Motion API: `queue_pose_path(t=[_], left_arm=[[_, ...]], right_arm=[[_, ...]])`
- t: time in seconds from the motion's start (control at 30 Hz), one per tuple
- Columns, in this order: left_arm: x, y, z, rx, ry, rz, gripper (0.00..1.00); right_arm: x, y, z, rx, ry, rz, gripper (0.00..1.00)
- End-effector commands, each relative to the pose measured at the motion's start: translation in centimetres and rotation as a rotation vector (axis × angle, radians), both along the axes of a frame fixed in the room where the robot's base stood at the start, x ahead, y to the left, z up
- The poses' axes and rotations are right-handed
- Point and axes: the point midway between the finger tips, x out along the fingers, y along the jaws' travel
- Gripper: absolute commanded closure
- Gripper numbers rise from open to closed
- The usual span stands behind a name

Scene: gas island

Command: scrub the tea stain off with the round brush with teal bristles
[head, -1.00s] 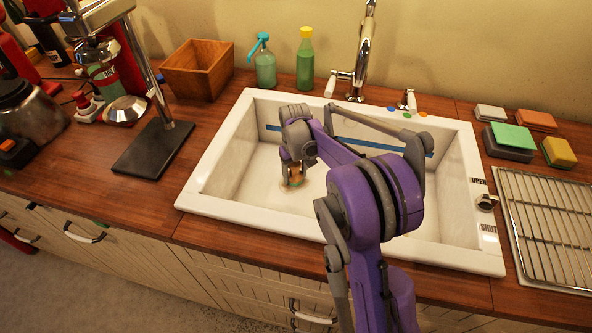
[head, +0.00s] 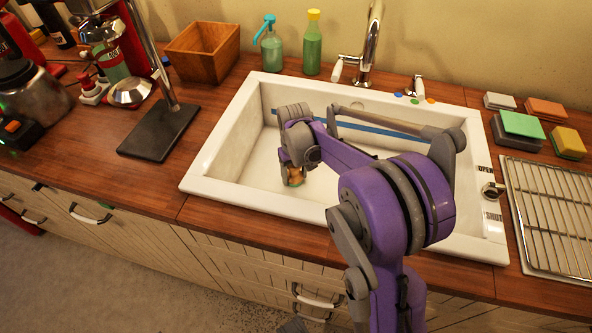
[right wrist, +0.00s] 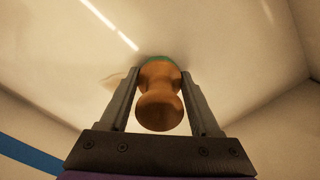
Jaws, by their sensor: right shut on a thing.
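My right gripper (head: 292,172) reaches down into the white sink (head: 232,167) and is shut on the round brush (head: 295,175). In the right wrist view the brush (right wrist: 160,100) has a brown wooden handle held between the two fingers, with a rim of teal bristles at its far end against or close to the sink floor. A faint brownish mark, the tea stain (right wrist: 115,80), shows on the floor just left of the brush; part of it may be hidden by the finger. My left gripper is not in view.
The sink has raised walls around the gripper and a blue stripe (head: 350,128). A faucet (head: 368,45) stands behind. Sponges (head: 520,125) and a wire rack (head: 550,205) lie to the right. A wooden box (head: 203,52) and bottles (head: 312,43) stand at the back.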

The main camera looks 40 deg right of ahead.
Motion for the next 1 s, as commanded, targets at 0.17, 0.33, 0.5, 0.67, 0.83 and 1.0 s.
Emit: queue_pose_path(t=[0.17, 0.33, 0.5, 0.67, 0.83, 1.0], left_arm=[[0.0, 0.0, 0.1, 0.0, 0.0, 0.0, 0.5], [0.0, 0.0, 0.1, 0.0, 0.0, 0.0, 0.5], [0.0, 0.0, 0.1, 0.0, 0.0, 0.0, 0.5], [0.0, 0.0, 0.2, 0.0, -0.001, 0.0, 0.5], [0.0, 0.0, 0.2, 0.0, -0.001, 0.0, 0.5], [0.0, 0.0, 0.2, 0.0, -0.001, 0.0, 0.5]], right_arm=[[0.9, 1.0, 0.0, 0.005, 0.0, 0.005, 0.89], [1.5, 1.2, 0.1, 0.004, -0.001, 0.002, 0.89], [2.0, 0.5, 0.1, 0.003, -0.001, 0.001, 0.89], [2.9, -0.7, 0.1, 0.003, -0.001, 0.0, 0.89], [3.6, -1.6, 0.1, 0.003, -0.001, 0.002, 0.89], [3.9, -1.9, 0.1, 0.003, -0.001, 0.002, 0.89]])
